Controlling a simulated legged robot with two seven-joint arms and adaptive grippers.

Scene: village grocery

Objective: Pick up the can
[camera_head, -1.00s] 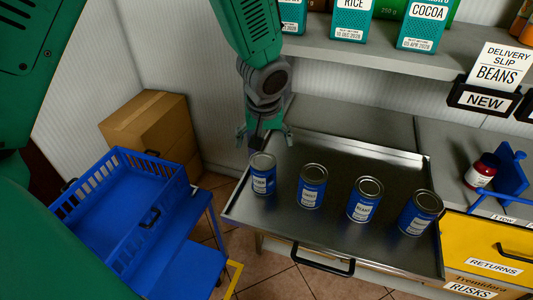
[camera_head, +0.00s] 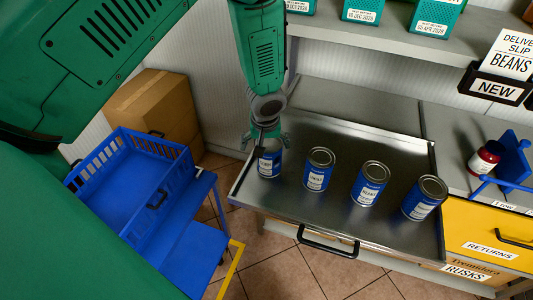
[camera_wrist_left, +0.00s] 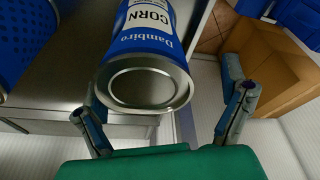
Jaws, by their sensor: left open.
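Several blue cans with white labels stand upright in a row in a metal tray-like drawer (camera_head: 300,215). The leftmost can (camera_head: 270,163) is at the drawer's left end; in the left wrist view its label reads CORN (camera_wrist_left: 150,42). The others are the second can (camera_head: 319,172), the third can (camera_head: 369,187) and the rightmost can (camera_head: 424,200). My left gripper (camera_head: 264,137) is open at the top of the leftmost can. In the left wrist view its fingers (camera_wrist_left: 163,103) spread on either side of the can's end, apart from it. My right gripper is not in view.
A blue crate (camera_head: 110,215) on a blue cart and a cardboard box (camera_head: 160,105) stand at left. A shelf with green packs (camera_head: 435,15) hangs above. A NEW sign (camera_head: 494,86), a red jar (camera_head: 485,158) and a yellow drawer (camera_head: 480,240) are at right.

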